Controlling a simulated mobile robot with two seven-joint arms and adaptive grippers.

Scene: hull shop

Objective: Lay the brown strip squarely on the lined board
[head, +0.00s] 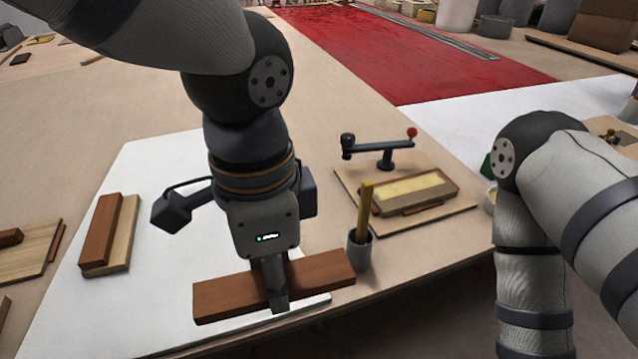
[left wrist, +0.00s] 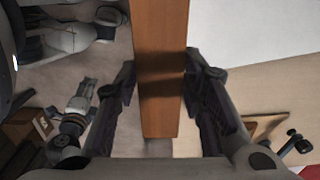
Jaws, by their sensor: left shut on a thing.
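My left gripper (head: 276,298) is shut on a brown strip (head: 325,272) and holds it near the strip's middle. The strip runs left to right above the front edge of the table. In the left wrist view the brown strip (left wrist: 160,40) passes between the two fingers (left wrist: 160,88). A brown piece (head: 101,229) lies along a pale board (head: 124,235) at the left of the white sheet. I cannot make out lines on any board, so I cannot tell which is the lined one. My right arm shows at the right, but its gripper is out of view.
A cup (head: 359,252) with a yellow stick stands close to the strip's right end. Behind it a wooden base (head: 445,212) carries a pale yellow block (head: 408,190) and a dark lever with a red knob (head: 412,133). The white sheet (head: 150,290) has bare room left of the strip.

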